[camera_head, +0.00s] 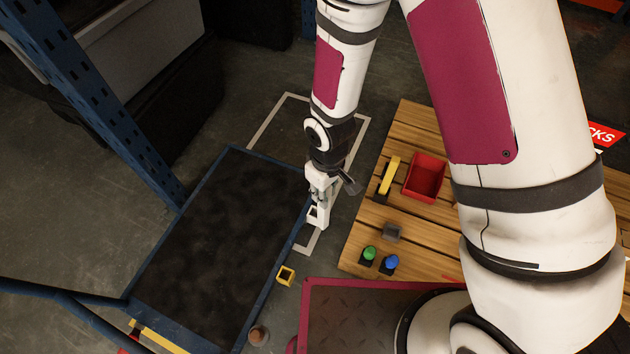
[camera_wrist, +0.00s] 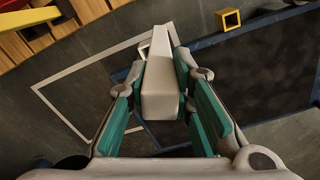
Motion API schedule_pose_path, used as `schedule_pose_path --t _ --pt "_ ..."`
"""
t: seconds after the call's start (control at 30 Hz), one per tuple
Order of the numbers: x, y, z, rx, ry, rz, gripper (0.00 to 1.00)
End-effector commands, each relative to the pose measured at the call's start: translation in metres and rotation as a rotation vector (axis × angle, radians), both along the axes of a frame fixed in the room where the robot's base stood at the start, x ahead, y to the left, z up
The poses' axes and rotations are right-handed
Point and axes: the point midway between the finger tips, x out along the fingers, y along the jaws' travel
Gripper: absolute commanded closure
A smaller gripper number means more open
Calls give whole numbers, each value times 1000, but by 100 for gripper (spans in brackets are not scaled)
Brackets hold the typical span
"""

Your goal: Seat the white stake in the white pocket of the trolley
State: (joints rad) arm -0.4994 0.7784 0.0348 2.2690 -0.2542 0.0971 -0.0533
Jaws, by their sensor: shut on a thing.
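My gripper (camera_head: 320,194) is at the right edge of the trolley (camera_head: 303,228), a dark deck in a blue frame. In the wrist view its teal-padded fingers (camera_wrist: 164,78) are shut on the white stake (camera_wrist: 160,98), a pale square bar pointing away from the camera. In the head view the stake (camera_head: 325,214) hangs below the fingers. The white pocket (camera_head: 313,215), a small square socket, is at the trolley's edge right beside the stake. In the wrist view the pocket (camera_wrist: 145,49) shows partly, behind and left of the stake. Whether the stake's tip touches it cannot be told.
A yellow pocket (camera_head: 286,275) is on the same trolley edge. A wooden pallet (camera_head: 361,239) to the right bears a yellow bar (camera_head: 389,176), a red bin (camera_head: 425,178), a grey block (camera_head: 392,232), and green and blue buttons. A blue upright (camera_head: 95,98) stands left.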

Motion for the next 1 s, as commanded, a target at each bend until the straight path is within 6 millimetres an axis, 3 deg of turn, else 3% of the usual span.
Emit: schedule_pose_path --t 0.1,0.3,0.57,0.77,1.0 --pt "28 12 -5 3 -3 -2 100" --pt "56 24 -7 1 -1 -1 100" --pt "71 30 -8 1 -1 -1 100" --pt "68 29 -40 -1 2 0 100" --pt "69 29 -42 0 0 0 100"
